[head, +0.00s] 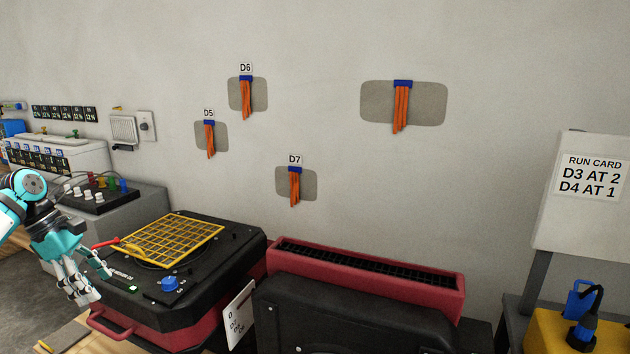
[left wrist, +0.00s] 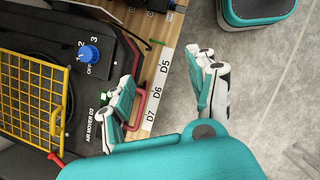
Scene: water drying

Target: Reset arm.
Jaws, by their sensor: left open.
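My left gripper (head: 86,280) is teal and white with its fingers apart and nothing between them. It is at the left of the head view, in front of the black and red air mover (head: 200,262). In the left wrist view the open gripper (left wrist: 162,88) has the floor and a strip labelled D5, D6, D7 behind it. The air mover's blue knob (head: 169,284) shows beside a yellow grille (head: 170,240). In the left wrist view the knob (left wrist: 88,54) sits by the numbers 1, 2 and 3, apart from the fingers. My right gripper is not in view.
A red and black unit (head: 365,270) stands right of the air mover. Orange streamers (head: 401,110) hang on grey wall patches. A run card (head: 590,178) reads "D3 AT 2, D4 AT 1". Open floor (left wrist: 270,90) lies beside the gripper.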

